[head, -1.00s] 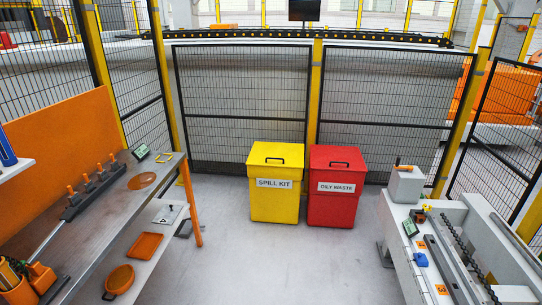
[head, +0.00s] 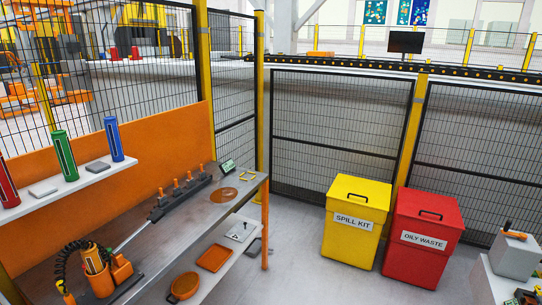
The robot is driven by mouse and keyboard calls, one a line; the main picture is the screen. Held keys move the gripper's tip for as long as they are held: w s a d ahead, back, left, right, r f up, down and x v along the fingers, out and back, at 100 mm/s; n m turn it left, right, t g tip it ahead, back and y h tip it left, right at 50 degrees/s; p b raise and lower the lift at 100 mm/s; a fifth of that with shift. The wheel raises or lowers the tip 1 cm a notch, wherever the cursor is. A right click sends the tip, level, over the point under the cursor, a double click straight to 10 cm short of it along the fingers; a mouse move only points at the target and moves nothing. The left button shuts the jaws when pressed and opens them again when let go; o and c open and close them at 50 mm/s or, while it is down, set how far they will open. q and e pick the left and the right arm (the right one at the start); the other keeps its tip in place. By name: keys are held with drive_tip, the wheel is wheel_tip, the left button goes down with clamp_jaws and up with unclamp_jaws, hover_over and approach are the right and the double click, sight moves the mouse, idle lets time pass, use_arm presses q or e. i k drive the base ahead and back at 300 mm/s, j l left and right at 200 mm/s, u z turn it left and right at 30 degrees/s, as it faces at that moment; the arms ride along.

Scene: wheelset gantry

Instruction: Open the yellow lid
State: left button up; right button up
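The yellow lid (head: 360,190) sits closed on top of the yellow spill kit bin (head: 347,239), right of the middle in the head view. A dark handle lies across the lid's top. The bin's front carries a white "SPILL KIT" label. Neither of my grippers shows in the head view, so their state and their distance from the lid cannot be seen.
A red oily waste bin (head: 424,241) stands close on the right of the yellow one. A mesh fence (head: 337,130) rises behind both. A grey workbench (head: 196,218) with tools fills the left. The floor (head: 299,277) before the bins is clear.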

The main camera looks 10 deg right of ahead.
sight(354, 190)
drive_tip(key=i+l+z, duration=0.3)
drive_tip(key=i, duration=0.25)
drive_tip(key=i+l+z, duration=0.2)
drive_tip(key=i+z, duration=0.15)
drive_tip(key=i, duration=0.2)
drive_tip(key=i+z, duration=0.3)
drive_tip(key=i, duration=0.25)
